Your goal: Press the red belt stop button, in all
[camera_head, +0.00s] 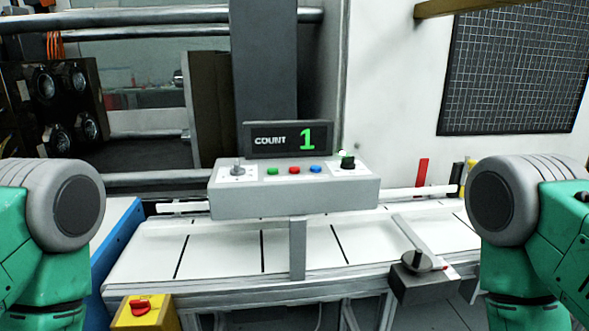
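A grey control box (295,199) stands on a post above the white belt. Its sloped top carries a small red button (294,170) between a green button (272,171) and a blue button (316,169). A yellow box with a red knob (140,304) is at the lower left, by the belt's front edge. I cannot tell from labels which red control is the belt stop. My green and grey arms show at both sides. Neither gripper is in view, and nothing of mine touches the controls.
The white belt (215,252) with dark cross lines runs below the control box. A dark box with a lever and round knob (417,262) sits at its front right. A blue-edged table (118,240) is left. The space before the control box is clear.

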